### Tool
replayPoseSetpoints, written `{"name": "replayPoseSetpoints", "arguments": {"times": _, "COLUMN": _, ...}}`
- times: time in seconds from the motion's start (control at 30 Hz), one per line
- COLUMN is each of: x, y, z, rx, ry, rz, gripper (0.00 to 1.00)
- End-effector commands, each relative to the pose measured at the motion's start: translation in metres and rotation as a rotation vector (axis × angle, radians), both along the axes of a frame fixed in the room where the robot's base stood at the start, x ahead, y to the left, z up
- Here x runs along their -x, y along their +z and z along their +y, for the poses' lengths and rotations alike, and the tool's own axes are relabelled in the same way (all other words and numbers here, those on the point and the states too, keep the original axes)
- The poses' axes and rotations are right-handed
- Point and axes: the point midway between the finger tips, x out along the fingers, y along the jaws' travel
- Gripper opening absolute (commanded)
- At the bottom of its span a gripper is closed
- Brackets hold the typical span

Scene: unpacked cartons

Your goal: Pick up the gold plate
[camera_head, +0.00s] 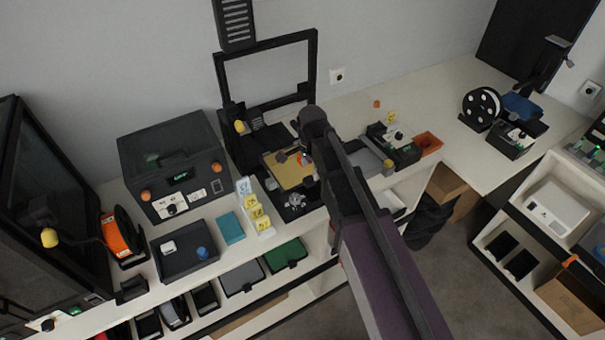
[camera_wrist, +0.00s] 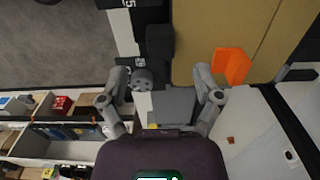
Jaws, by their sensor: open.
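The gold plate (camera_head: 287,172) lies flat on the bed of a black 3D printer (camera_head: 266,98). It fills much of the upper right of the wrist view (camera_wrist: 275,22), with a dark line across it. An orange piece (camera_wrist: 232,65) shows against the plate there, beside the right finger. My gripper (camera_wrist: 162,82) is open, its two grey fingers spread at the plate's near edge. A grey block shows between them; I cannot tell what it belongs to. Contact cannot be told.
The printer's frame stands close behind the plate, and a silver knob (camera_wrist: 143,78) sits near the left finger.

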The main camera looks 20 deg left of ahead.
Motion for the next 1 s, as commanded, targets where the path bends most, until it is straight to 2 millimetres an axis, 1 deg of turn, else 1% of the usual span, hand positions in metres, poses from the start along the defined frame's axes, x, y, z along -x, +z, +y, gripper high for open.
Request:
{"name": "replayPoseSetpoints", "arguments": {"times": 0.03, "x": 0.0, "y": -0.007, "z": 0.0, "rx": 0.0, "ry": 0.0, "rz": 0.0, "gripper": 0.83}}
{"name": "replayPoseSetpoints", "arguments": {"times": 0.1, "x": 0.0, "y": -0.013, "z": 0.0, "rx": 0.0, "ry": 0.0, "rz": 0.0, "gripper": 0.83}}
{"name": "replayPoseSetpoints", "arguments": {"times": 0.5, "x": 0.0, "y": -0.041, "z": 0.001, "rx": 0.0, "ry": 0.0, "rz": 0.0, "gripper": 0.83}}
{"name": "replayPoseSetpoints", "arguments": {"times": 0.67, "x": 0.0, "y": -0.045, "z": 0.001, "rx": 0.0, "ry": 0.0, "rz": 0.0, "gripper": 0.83}}
{"name": "replayPoseSetpoints", "arguments": {"times": 1.0, "x": 0.0, "y": -0.044, "z": 0.001, "rx": 0.0, "ry": 0.0, "rz": 0.0, "gripper": 0.83}}
